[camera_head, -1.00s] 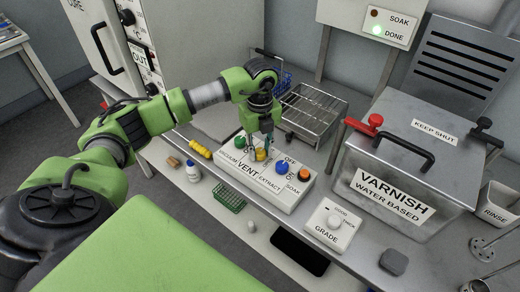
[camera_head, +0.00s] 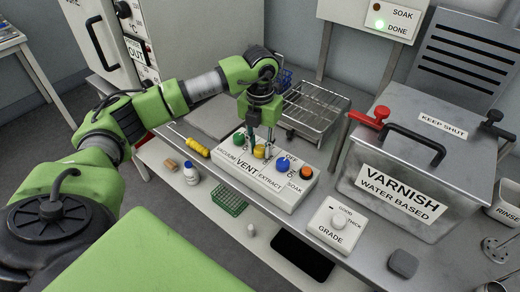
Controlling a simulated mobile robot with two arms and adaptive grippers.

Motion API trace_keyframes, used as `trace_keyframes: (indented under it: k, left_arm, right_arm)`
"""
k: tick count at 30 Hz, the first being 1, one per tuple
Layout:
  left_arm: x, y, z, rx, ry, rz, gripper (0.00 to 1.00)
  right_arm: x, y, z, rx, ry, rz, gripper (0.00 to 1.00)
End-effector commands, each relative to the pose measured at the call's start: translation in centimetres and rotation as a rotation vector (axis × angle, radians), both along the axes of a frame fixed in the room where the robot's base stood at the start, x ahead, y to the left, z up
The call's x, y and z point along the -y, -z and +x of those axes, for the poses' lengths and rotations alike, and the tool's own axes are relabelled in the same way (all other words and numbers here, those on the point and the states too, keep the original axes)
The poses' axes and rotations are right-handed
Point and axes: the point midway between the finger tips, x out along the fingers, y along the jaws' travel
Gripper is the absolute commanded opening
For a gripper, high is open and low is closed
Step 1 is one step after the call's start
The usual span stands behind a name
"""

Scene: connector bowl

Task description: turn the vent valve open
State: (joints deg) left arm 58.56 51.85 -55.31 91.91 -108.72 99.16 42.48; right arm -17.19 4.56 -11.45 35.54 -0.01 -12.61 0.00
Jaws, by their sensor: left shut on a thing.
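The white control box (camera_head: 280,190) stands on the bench in the middle of the head view. My right gripper is out of view.
A wire basket (camera_head: 318,108) stands behind the box. The grey VARNISH tank (camera_head: 345,195) with its red clamp is to the right, and the white GRADE dial (camera_head: 333,226) is in front. A yellow screwdriver (camera_head: 197,147) and a small bottle (camera_head: 191,174) lie left.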

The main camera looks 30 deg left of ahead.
Motion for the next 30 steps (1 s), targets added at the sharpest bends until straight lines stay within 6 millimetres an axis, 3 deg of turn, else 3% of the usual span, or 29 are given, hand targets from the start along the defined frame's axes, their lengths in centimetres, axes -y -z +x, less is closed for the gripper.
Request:
trace_keyframes:
  k: [15, 30]
  left_arm:
    - [0.0, 0.1, 0.1, 0.003, 0.464, 0.001, 0.04]
    - [0.0, -0.1, 0.0, 0.002, 0.693, 0.0, 0.04]
  right_arm:
    - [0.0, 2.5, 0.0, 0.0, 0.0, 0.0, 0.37]
    - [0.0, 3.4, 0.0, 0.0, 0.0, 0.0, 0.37]
